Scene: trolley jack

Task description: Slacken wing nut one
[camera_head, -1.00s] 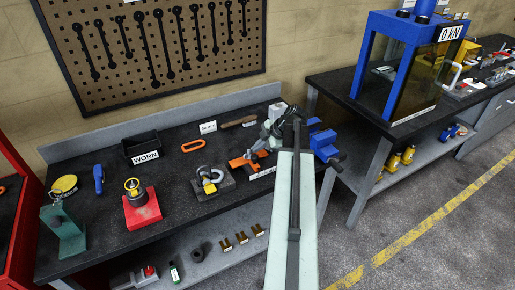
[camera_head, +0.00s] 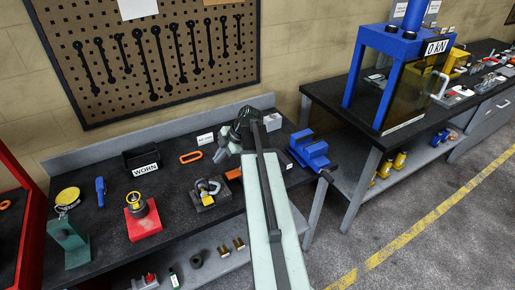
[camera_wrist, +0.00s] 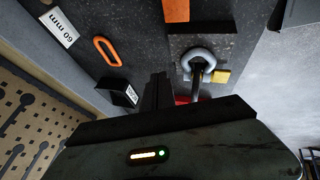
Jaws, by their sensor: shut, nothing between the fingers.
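No wing nut can be told apart in either view. My gripper (camera_head: 221,152) is over the back right of the black workbench in the head view, and my arm hides the bench behind it. In the wrist view its dark fingers (camera_wrist: 158,90) are together with nothing between them. A grey shackle with a yellow part (camera_head: 208,187) sits on a dark plate, just in front of the gripper; it also shows in the wrist view (camera_wrist: 198,58). An orange piece (camera_head: 233,174) is partly hidden by my arm; an orange piece also shows at the top of the wrist view (camera_wrist: 177,10).
A black WORN tray (camera_head: 142,158), an orange link (camera_head: 191,157) and a red block (camera_head: 144,222) stand left on the bench. A blue vise (camera_head: 309,151) is at the right end. A blue press frame (camera_head: 403,40) stands on the far bench.

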